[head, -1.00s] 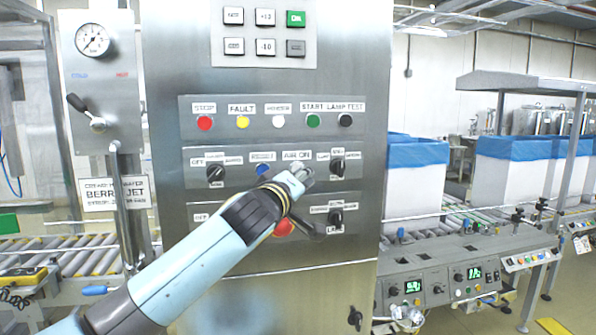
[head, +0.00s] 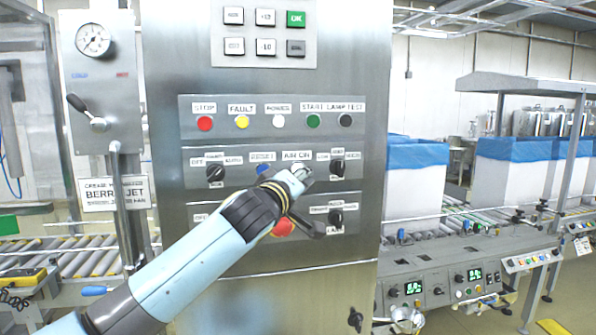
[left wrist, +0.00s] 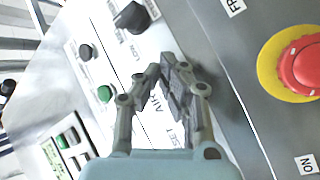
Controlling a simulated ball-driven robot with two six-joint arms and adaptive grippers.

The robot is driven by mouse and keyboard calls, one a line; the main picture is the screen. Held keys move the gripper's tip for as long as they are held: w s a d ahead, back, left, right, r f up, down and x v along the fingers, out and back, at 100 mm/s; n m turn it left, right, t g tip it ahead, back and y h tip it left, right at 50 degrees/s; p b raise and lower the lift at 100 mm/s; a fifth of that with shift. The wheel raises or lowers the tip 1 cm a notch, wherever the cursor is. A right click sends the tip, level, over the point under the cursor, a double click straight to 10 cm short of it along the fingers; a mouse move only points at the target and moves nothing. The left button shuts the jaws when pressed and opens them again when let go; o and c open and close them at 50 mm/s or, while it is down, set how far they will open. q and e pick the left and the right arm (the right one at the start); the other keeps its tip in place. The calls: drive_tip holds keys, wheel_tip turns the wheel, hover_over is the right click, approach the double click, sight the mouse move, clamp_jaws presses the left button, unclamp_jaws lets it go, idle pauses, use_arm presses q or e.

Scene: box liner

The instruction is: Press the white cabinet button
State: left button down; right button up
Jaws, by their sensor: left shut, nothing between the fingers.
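A white button (head: 278,121) sits in the upper button row of the steel cabinet (head: 330,75), under a label that seems to read POWER. My left gripper (head: 301,174) is shut and empty. Its fingertips are at the second row, just below the AIR ON label (head: 297,155), and cover whatever control is there. In the left wrist view the shut fingers (left wrist: 170,72) point at the panel over the AIR label. I cannot tell if they touch it. My right gripper is not in view.
Red (head: 205,123), yellow (head: 242,122), green (head: 313,120) and black (head: 345,119) buttons flank the white one. A blue button (head: 263,169) and black knobs (head: 337,167) are close to the gripper. A red emergency stop (left wrist: 303,66) with a yellow ring is near my wrist.

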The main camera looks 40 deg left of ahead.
use_arm(q)
drive_tip(key=shift+s+d, duration=0.45)
drive_tip(key=shift+d, duration=0.05)
drive_tip(key=s+d, duration=0.3)
drive_tip(key=shift+s+d, duration=0.15)
drive_tip(key=shift+d, duration=0.25)
idle(0.8)
